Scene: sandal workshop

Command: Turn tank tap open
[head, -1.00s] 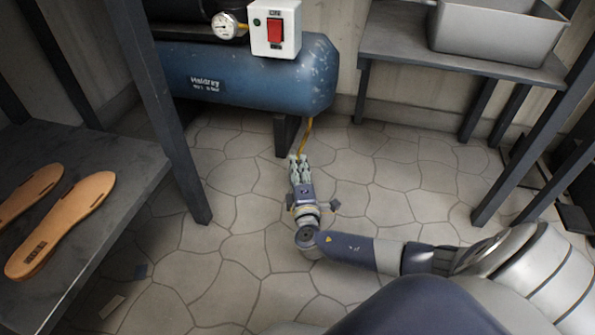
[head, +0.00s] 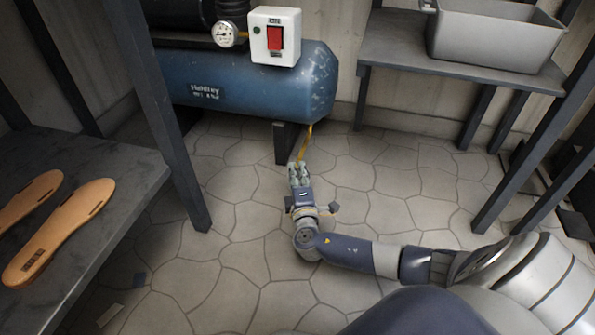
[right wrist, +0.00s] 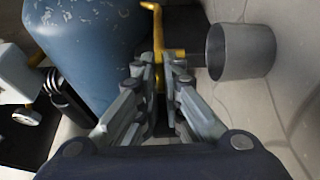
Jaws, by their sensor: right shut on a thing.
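The blue tank (head: 255,85) stands at the back in the head view, on a dark leg. The tap's yellow lever (head: 305,143) hangs from its right end, low near the floor. My right gripper (head: 299,166) reaches it from the front and is shut on it. In the right wrist view the yellow lever (right wrist: 158,40) runs between the fingertips of my right gripper (right wrist: 161,68). The fingers hide its lower part. The tank (right wrist: 90,45) fills the upper left there. My left gripper is not in view.
A grey cup-like container (right wrist: 240,52) is just right of the lever in the right wrist view. A bench with sandal soles (head: 60,225) stands at left. A table with a grey bin (head: 490,45) stands at back right. The tiled floor between is mostly open.

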